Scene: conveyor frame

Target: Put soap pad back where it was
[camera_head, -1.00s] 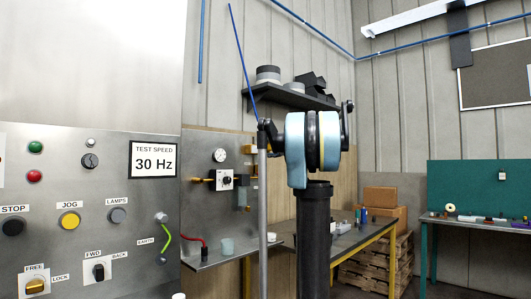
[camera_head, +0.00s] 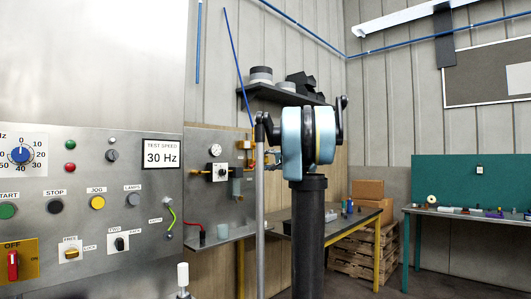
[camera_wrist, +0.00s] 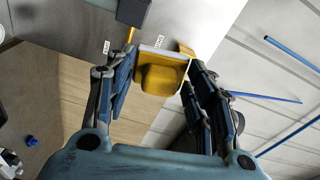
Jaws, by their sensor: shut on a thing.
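A yellow block with a pale, plate-like edge (camera_wrist: 162,78), which looks like the soap pad, sits between the two fingers of my gripper (camera_wrist: 160,68) in the wrist view. The fingers are closed in on it from both sides. Behind it in that view is a grey metal surface (camera_wrist: 205,22) with small white labels. I cannot tell whether the block touches that surface.
A steel control panel (camera_head: 120,240) with knobs and switches fills the left.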

